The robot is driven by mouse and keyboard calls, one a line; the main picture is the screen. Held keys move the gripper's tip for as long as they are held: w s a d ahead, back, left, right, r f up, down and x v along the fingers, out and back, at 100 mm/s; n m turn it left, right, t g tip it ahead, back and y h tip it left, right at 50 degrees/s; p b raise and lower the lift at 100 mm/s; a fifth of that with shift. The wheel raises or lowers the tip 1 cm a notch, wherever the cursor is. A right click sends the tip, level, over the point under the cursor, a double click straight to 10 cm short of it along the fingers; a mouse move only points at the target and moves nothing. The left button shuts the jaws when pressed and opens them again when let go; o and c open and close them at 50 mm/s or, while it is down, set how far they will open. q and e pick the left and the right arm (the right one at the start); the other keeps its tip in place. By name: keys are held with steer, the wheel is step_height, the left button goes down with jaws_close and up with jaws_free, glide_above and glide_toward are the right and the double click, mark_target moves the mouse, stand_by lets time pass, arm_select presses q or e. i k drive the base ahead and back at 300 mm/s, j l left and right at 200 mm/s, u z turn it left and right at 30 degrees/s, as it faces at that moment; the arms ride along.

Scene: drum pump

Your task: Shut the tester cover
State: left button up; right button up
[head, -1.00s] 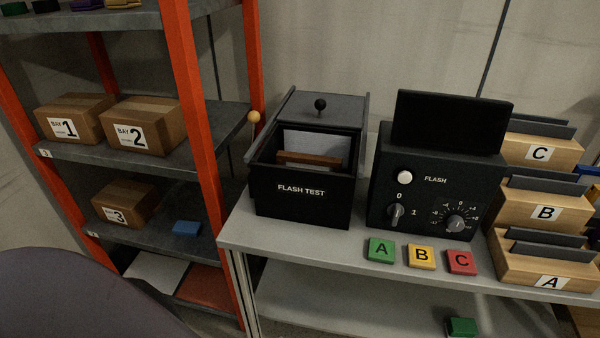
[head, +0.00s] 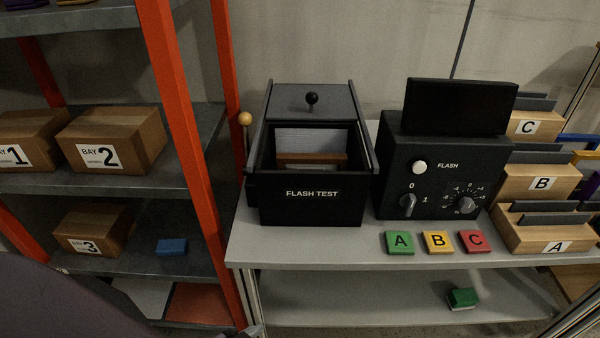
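The black flash tester box (head: 312,203) stands on the grey table, left of the control unit. Its grey cover (head: 290,102) with a black knob (head: 312,98) is slid to the back, so the front part of the box is open. Inside lie a brown wooden piece (head: 312,159) and a pale grey panel (head: 308,140). A lever with a tan ball (head: 245,119) stands at the box's left side. Neither gripper can be made out in the head view; a small grey metal part at the bottom edge is too cut off to identify.
The black FLASH unit (head: 440,160) with a dark screen stands right of the box. Green A (head: 400,242), yellow B (head: 437,242) and red C (head: 474,241) blocks lie in front of it. Card trays (head: 540,183) stand at right. An orange-post shelf (head: 185,150) with cartons is close at left.

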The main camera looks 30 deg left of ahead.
mark_target(287, 102)
steer(key=j+z, duration=0.15)
steer(key=j, duration=1.35)
